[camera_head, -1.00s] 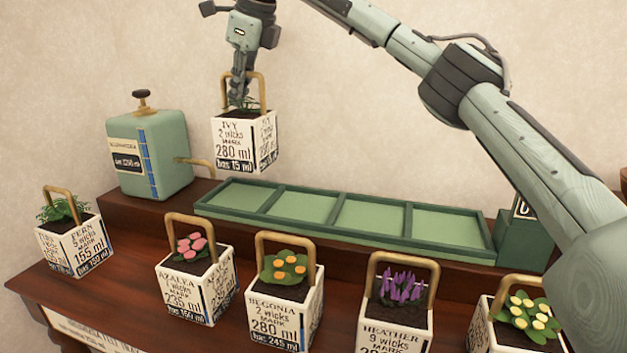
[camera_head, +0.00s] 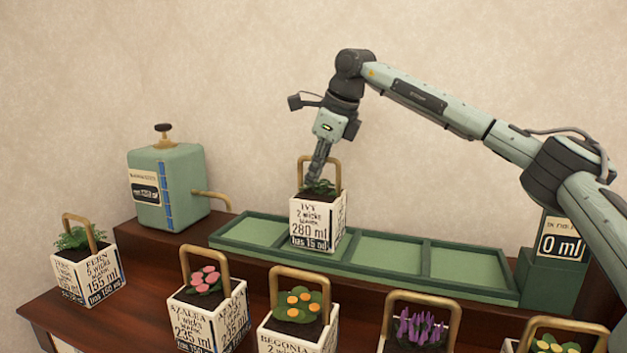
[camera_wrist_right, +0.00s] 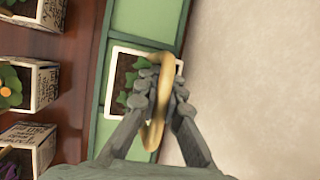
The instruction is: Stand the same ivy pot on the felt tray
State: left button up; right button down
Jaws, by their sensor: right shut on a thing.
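The ivy pot (camera_head: 318,224) is a white cube with black lettering, "280 ml" and "has 15 ml", a brass loop handle and green leaves. My right gripper (camera_head: 320,168) is shut on its handle from above. The pot is upright over the second compartment from the left of the green felt tray (camera_head: 388,251); I cannot tell whether its base touches the felt. In the right wrist view the fingers (camera_wrist_right: 162,88) pinch the brass handle, with the pot (camera_wrist_right: 122,75) below against the green tray (camera_wrist_right: 148,18). My left gripper is not in view.
A green tank (camera_head: 167,190) with a brass spout stands left of the tray. A "0 ml" display box (camera_head: 562,243) stands at its right end. Fern (camera_head: 88,268), azalea (camera_head: 208,318), begonia (camera_head: 298,325) and heather (camera_head: 420,330) pots line the front. The tray's other compartments look empty.

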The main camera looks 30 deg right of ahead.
jog(key=shift+f, duration=0.4)
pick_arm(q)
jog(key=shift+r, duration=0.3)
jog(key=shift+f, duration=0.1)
pick_arm(e)
jog(key=shift+f, duration=0.15)
jog(key=c, duration=1.7)
grip_release()
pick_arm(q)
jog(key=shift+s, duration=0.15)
